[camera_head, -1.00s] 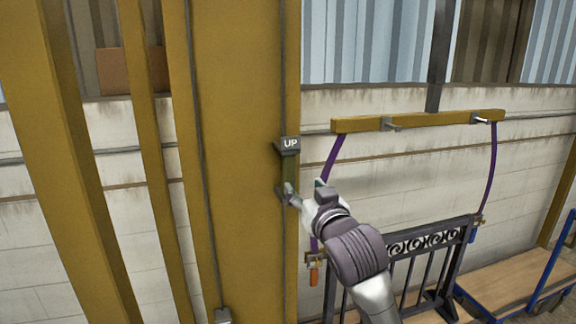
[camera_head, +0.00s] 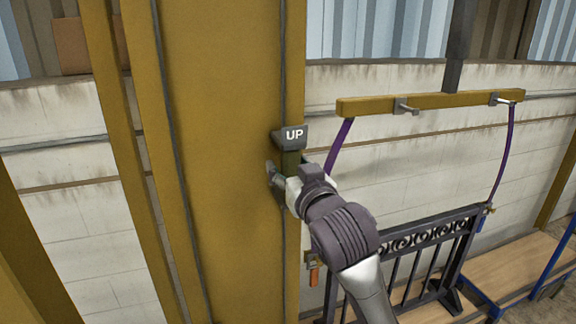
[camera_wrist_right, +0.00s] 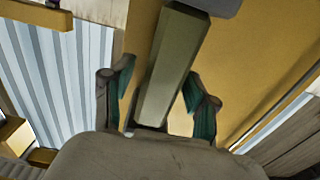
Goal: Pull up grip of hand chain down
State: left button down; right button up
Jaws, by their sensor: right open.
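The up grip of the hand chain has a dark block marked "UP" (camera_head: 293,136) and an olive-green bar (camera_head: 290,161) below it, in front of a wide yellow column. My right gripper (camera_head: 283,178) is at the bar, just under the block. In the right wrist view the olive-green bar (camera_wrist_right: 168,72) stands between the two green-padded fingers of my right gripper (camera_wrist_right: 160,88). They are open, with gaps showing on both sides of the bar. My gripper hides the bar's lower part in the head view. My left gripper is not in view.
The yellow column (camera_head: 220,110) fills the area behind the grip. To the right, a yellow lifting beam (camera_head: 430,103) with purple straps (camera_head: 505,150) hangs above a black ornamental gate (camera_head: 430,245). A wooden-topped cart (camera_head: 525,265) with blue rails stands at lower right.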

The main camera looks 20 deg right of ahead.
jog(key=shift+s+r, duration=0.1)
jog(key=shift+s, duration=0.15)
jog(key=shift+c, duration=2.2)
grip_shut()
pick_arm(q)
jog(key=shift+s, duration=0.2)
